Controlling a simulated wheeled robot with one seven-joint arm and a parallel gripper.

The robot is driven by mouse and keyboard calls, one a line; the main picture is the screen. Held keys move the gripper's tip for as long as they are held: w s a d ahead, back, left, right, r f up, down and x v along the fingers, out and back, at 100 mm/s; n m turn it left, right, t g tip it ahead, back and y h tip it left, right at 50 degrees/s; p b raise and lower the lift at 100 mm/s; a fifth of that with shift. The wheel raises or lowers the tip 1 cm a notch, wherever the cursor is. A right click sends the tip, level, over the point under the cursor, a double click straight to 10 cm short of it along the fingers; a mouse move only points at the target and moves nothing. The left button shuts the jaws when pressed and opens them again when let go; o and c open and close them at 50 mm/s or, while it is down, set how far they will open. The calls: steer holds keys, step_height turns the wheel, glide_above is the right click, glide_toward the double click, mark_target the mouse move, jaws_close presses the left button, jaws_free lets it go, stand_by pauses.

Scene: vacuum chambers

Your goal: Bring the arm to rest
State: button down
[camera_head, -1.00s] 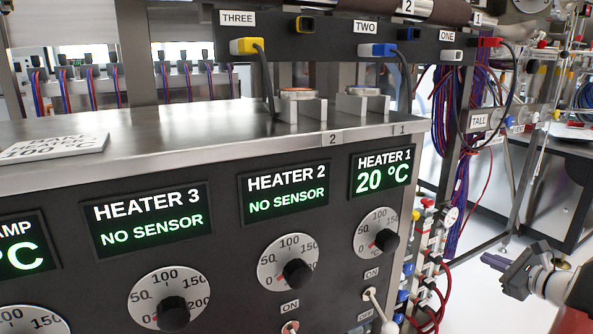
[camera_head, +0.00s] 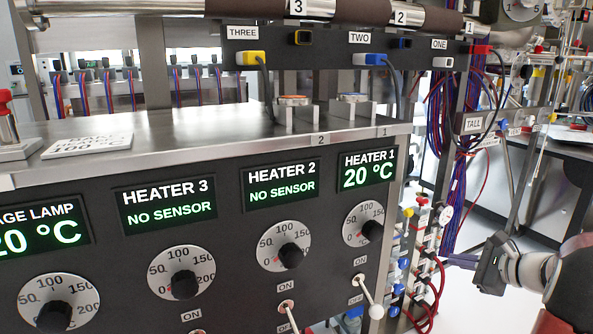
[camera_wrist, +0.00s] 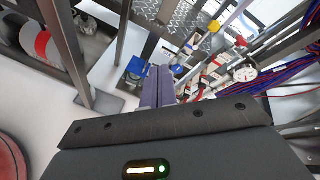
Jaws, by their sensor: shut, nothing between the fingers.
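My gripper (camera_head: 452,261) is at the lower right of the head view, to the right of the heater panel and near the blue and red connectors on its side. Its purple fingers are together with nothing between them. In the wrist view the fingers (camera_wrist: 157,86) lie side by side, pointing away over the floor. The gripper holds nothing and appears clear of the cabinet in the head view.
The heater panel (camera_head: 222,225) fills the left and middle, with dials and switches. HEATER 1 display (camera_head: 368,171) reads 20 °C; HEATER 2 display (camera_head: 282,185) reads NO SENSOR. Cable bundles (camera_head: 465,180) hang behind my gripper. White floor (camera_head: 470,312) is open at lower right.

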steer(key=s+a+r+n+g+p, duration=0.2)
steer(key=s+a+n, duration=0.15)
steer(key=a, duration=0.35)
steer(key=s+a+r+n+g+p, duration=0.1)
steer(key=s+a+r+n+g, duration=0.1)
steer(key=a+n, duration=0.35)
steer(key=s+a+r+n+g+p, duration=0.2)
steer(key=s+a+r, duration=0.1)
steer(key=a, duration=0.6)
steer(key=s+a+r+n+h+p, duration=0.1)
steer(key=s+a+n+h+p, duration=0.1)
steer(key=s+n, duration=0.4)
steer(key=s+a+r+n+h+p, duration=0.1)
steer(key=s+a+n+h+p, duration=0.1)
steer(key=s+n, duration=0.4)
steer(key=s+a+h, duration=0.1)
steer(key=s+a, duration=0.1)
steer(key=s, duration=0.2)
steer(key=shift+r+h, duration=0.25)
steer(key=shift+h, duration=0.15)
